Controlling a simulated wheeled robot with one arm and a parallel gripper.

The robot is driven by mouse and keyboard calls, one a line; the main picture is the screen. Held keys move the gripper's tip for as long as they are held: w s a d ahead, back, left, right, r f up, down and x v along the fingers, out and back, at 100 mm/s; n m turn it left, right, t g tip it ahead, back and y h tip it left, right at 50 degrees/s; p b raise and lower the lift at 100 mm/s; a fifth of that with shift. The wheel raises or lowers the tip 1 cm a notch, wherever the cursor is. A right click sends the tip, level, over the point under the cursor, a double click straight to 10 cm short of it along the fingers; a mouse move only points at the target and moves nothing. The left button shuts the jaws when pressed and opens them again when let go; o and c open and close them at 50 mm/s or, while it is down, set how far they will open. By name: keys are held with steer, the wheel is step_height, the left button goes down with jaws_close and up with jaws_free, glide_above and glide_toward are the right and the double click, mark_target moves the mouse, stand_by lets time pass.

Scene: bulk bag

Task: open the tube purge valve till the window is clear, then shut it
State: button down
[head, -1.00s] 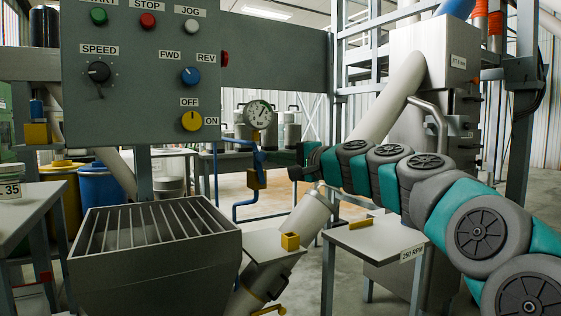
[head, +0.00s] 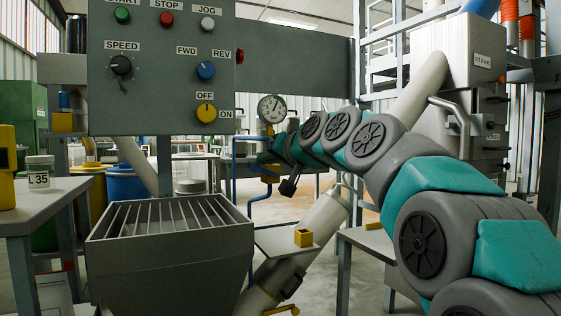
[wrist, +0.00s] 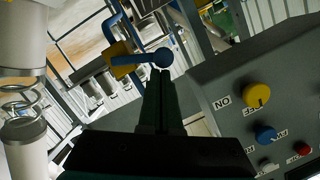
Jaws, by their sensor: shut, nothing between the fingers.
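A valve with a yellow body (head: 270,172) sits on a blue pipe below the round gauge; whether it is the purge valve is not marked. In the wrist view its yellow body (wrist: 118,56) carries a blue lever (wrist: 138,60) ending in a ball knob. My gripper (wrist: 160,76) is shut and empty, its fingertips just beside the knob; I cannot tell if they touch. A clear section with a metal spiral inside (wrist: 20,104) shows between pale tube parts at the left of the wrist view, probably the window. No material is plain in it. In the head view my arm's end partly covers the valve area.
A grey control panel (head: 160,65) hangs close by, its knobs also near the right of the wrist view. A grated hopper (head: 170,240) stands below it. An inclined pale tube (head: 318,225) and a small shelf (head: 275,240) lie beside the hopper. A gauge (head: 271,108) is above the valve.

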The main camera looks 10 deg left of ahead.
steer(key=shift+s+a+f+n+h+b, duration=0.15)
steer(key=shift+a+f+n+h+b, duration=0.1)
steer(key=shift+f+n+b, duration=0.25)
steer(key=shift+s+a+f+n+h+b, duration=0.15)
steer(key=shift+a+f+n, duration=0.1)
steer(key=shift+n, duration=0.35)
steer(key=shift+f, duration=0.15)
steer(key=shift+s+a, duration=0.1)
steer(key=s+d+r+p, duration=0.2)
steer(key=s+d+r, duration=0.4)
steer(key=s+d, duration=0.1)
stand_by(0.6)
